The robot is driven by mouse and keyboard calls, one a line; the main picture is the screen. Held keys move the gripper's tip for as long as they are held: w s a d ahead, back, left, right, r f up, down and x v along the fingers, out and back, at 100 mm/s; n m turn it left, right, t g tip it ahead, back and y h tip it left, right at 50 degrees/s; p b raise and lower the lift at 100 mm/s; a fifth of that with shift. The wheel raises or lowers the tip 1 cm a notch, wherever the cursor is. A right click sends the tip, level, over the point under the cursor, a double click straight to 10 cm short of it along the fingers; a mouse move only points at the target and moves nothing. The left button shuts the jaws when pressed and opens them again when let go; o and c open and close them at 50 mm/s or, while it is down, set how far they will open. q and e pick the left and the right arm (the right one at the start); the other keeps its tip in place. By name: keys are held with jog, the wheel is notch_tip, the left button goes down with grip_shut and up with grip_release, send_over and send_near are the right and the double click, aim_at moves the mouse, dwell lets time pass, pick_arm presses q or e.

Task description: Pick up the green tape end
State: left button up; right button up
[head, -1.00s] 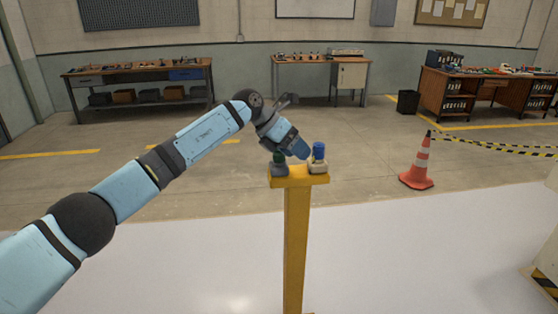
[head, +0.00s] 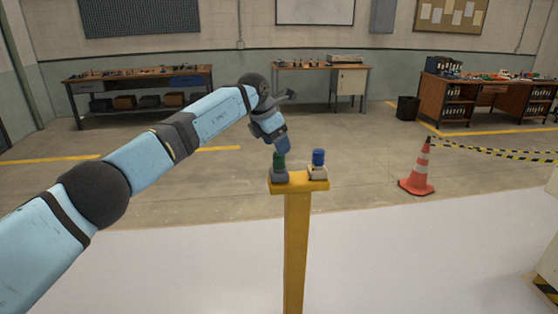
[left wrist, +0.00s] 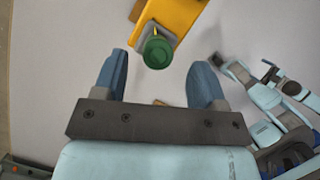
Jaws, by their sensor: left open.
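The green tape end (head: 279,160) stands upright in a grey holder (head: 279,176) on the left of a yellow stand (head: 298,188). In the left wrist view the green tape end (left wrist: 158,53) shows from above, ahead of and between the open fingertips. My left gripper (head: 283,147) is just above and behind the green piece in the head view. It is open and empty, with its two blue fingers (left wrist: 160,80) apart.
A blue piece (head: 318,157) stands in a pale holder (head: 317,173) on the right of the stand, close beside the green one. An orange cone (head: 419,168) is on the floor at right. Workbenches (head: 140,85) line the far wall.

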aim_at(279, 157)
pick_arm(q)
jog(key=x, duration=0.3)
jog(key=p+x, duration=0.1)
jog(key=x, duration=0.1)
jog(key=shift+s+a+f, duration=0.15)
jog(key=shift+a+f, duration=0.15)
jog(key=shift+a, duration=0.05)
jog(key=c, duration=1.1)
